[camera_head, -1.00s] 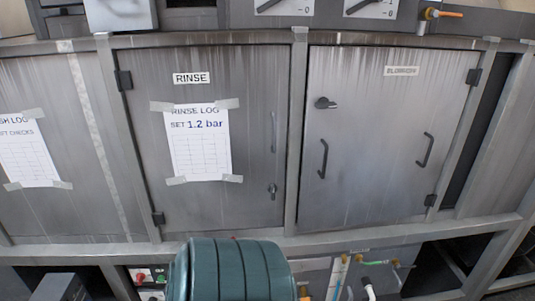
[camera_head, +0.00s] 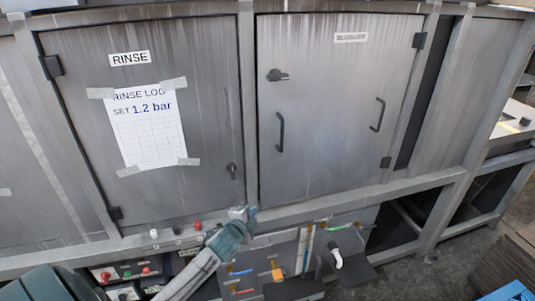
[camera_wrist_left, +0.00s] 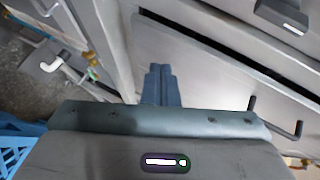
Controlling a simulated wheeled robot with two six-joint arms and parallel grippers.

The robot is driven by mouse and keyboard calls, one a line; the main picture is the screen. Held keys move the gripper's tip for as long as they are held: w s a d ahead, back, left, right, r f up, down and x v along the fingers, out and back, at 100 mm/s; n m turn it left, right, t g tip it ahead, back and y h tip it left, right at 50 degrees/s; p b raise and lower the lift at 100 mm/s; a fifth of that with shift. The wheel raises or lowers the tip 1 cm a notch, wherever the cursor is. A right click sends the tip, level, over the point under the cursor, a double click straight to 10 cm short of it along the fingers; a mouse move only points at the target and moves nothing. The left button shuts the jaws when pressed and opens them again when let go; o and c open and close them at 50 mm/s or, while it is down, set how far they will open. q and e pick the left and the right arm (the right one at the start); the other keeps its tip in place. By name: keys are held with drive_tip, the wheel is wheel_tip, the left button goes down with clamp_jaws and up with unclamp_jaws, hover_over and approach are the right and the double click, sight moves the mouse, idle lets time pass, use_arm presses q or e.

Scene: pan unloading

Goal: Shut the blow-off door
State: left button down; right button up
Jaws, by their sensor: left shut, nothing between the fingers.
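The blow-off door (camera_head: 330,115) is the grey steel door at the centre right of the head view, under a small blurred label (camera_head: 351,37). It has a dark latch (camera_head: 278,75) at its upper left, a bar handle (camera_head: 280,132) below that, and a second bar handle (camera_head: 378,115) at the right. Its hinges (camera_head: 420,40) are on the right. It looks nearly flush, but I cannot tell whether it is fully shut. My left gripper (camera_head: 243,212) is shut and empty, just below the door's lower left corner. Its closed fingers also show in the left wrist view (camera_wrist_left: 161,72).
The rinse door (camera_head: 70,130), with a taped log sheet (camera_head: 150,130), is at the left.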

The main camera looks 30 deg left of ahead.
use_arm(q)
drive_tip(key=d+r+m+t, duration=0.2)
drive_tip(key=r, duration=0.8)
drive_tip(key=d+r+m+t, duration=0.2)
drive_tip(key=r, duration=0.7)
drive_tip(key=w+a+p, duration=0.1)
drive_tip(key=w, duration=0.2)
drive_tip(key=w+a+p, duration=0.1)
drive_tip(key=w+p, duration=0.1)
drive_tip(key=w, duration=0.2)
drive_tip(key=w+a+r+p, duration=0.1)
drive_tip(key=w+a+p, duration=0.1)
drive_tip(key=w, duration=0.1)
drive_tip(key=shift+w, duration=0.4)
drive_tip(key=shift+w+a+f+h+p, duration=0.15)
drive_tip(key=shift+w+a+h+p, duration=0.05)
drive_tip(key=shift+a+h+p, duration=0.15)
use_arm(e)
drive_tip(key=r, duration=0.2)
drive_tip(key=w+r, duration=0.1)
drive_tip(key=r, duration=0.2)
drive_tip(key=shift+w+d+r, duration=0.15)
drive_tip(key=shift+d+r, duration=0.15)
drive_tip(key=shift+r, duration=0.05)
drive_tip(key=shift+d, duration=0.15)
